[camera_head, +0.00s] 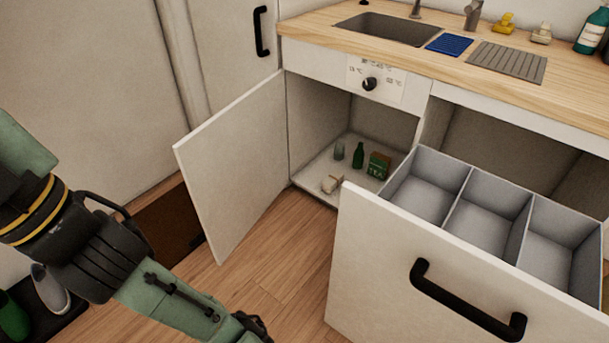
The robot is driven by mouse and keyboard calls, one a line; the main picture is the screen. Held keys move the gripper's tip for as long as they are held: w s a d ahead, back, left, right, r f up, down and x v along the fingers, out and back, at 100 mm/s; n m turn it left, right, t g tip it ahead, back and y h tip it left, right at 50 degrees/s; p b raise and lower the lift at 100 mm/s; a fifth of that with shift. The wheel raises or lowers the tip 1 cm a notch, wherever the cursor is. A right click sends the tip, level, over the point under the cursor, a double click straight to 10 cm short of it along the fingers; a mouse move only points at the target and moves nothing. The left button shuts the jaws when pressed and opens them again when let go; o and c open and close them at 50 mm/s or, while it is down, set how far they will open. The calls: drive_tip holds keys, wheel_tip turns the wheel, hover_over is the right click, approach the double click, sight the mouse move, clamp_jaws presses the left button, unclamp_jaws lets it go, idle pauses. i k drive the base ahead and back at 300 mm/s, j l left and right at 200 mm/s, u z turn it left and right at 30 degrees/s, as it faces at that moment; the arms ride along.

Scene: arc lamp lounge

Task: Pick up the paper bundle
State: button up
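A small pale bundle (331,184), which looks like the paper bundle, lies on the floor of the open cabinet under the counter, near its front edge. It is small in the picture, so its details are hard to tell. My arm comes in from the left and runs down to the bottom edge, in front of and to the left of the cabinet. The arm leaves the picture at the bottom, and the gripper itself is not in view.
Beside the bundle stand a green bottle (358,155), a grey glass (339,149) and a green tea box (378,165). The open cabinet door (235,165) stands to the left. A pulled-out drawer (440,270) with empty compartments juts out at right. Wooden floor (285,255) is clear between them.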

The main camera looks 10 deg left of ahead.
sight(336, 178)
drive_tip(key=i+j+z, duration=0.15)
drive_tip(key=j, duration=0.15)
drive_tip(key=i+j+z, duration=0.15)
drive_tip(key=j, duration=0.15)
drive_tip(key=i+j+z, duration=0.2)
drive_tip(key=j, duration=0.15)
drive_tip(key=j+z, duration=0.15)
drive_tip(key=j, duration=0.15)
drive_tip(key=i+j+z, duration=0.25)
drive_tip(key=i+j, duration=0.15)
drive_tip(key=i, duration=0.2)
